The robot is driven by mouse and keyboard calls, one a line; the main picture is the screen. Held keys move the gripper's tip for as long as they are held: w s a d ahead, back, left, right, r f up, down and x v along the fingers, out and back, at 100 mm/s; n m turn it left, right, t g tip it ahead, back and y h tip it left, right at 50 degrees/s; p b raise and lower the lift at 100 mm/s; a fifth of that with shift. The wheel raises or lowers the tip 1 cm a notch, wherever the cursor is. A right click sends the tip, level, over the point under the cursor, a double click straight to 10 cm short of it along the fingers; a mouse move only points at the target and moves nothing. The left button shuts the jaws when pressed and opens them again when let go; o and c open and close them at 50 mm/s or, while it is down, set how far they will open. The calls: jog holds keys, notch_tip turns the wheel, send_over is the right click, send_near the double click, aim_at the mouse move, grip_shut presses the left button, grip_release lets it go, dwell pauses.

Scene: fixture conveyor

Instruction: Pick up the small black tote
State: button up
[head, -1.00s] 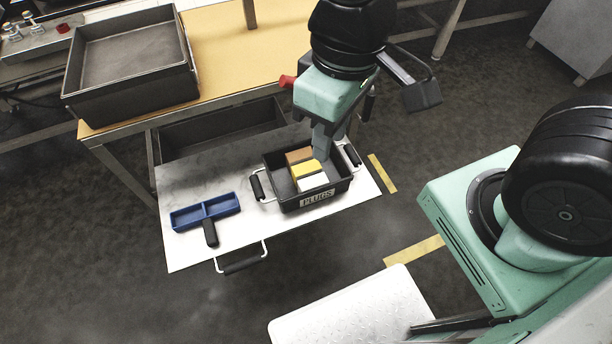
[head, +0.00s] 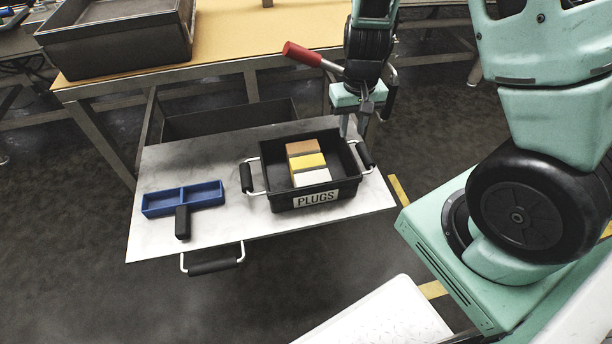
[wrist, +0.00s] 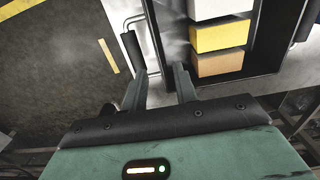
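The small black tote (head: 283,201) stands on the white board, with a "PLUGS" label on its front wall. It holds a brown, a yellow and a white block (head: 308,162). It has a handle at each end, one on the left (head: 247,178) and one on the right (head: 365,155). My gripper (head: 352,130) points down at the tote's right rear corner, close to the right handle. In the wrist view its fingers (wrist: 160,78) are apart, near the handle's wire (wrist: 153,73) and the tote's wall. Whether they touch the tote is unclear.
A larger black bin (head: 115,45) stands on the workbench (head: 225,45) behind.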

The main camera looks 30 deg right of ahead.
jog(key=b, duration=0.3)
send_over(346, 171)
jog(key=f, duration=0.8)
jog(key=shift+w, duration=0.25)
notch_tip(346, 171, down, 5)
jog(key=shift+s+d+f+b, duration=0.1)
jog(key=shift+d+b, duration=0.05)
jog(key=shift+b, duration=0.9)
grip_shut()
